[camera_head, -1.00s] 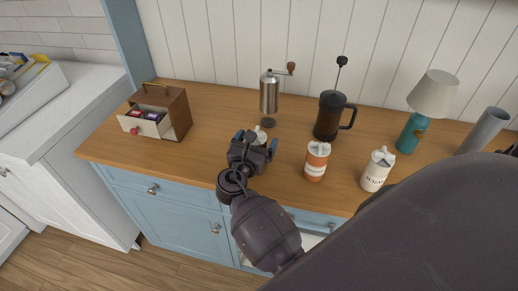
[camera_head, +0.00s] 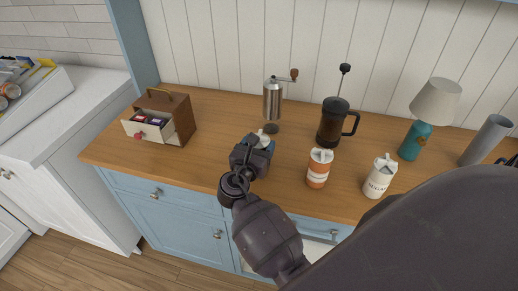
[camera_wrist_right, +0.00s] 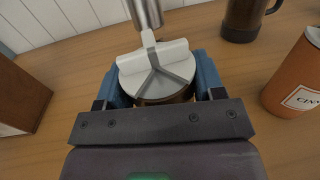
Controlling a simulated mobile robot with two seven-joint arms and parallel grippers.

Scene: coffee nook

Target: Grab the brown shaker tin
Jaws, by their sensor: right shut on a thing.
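The brown shaker tin (camera_wrist_right: 168,99) stands upright on the wooden counter, and its white lid with a grey three-armed pattern faces the right wrist camera. In the head view only its white top (camera_head: 265,137) shows past my gripper. My right gripper (camera_wrist_right: 157,80) is shut on the tin, with one blue finger pad on each side just below the lid. In the head view, my right gripper (camera_head: 257,148) hides most of the tin. My left gripper is not in view.
An orange cinnamon tin (camera_head: 319,168) and a white sugar tin (camera_head: 379,178) stand to the right. Behind are a metal grinder (camera_head: 273,100) and a French press (camera_head: 333,123). A wooden drawer box (camera_head: 177,113) is at left; the counter between is clear.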

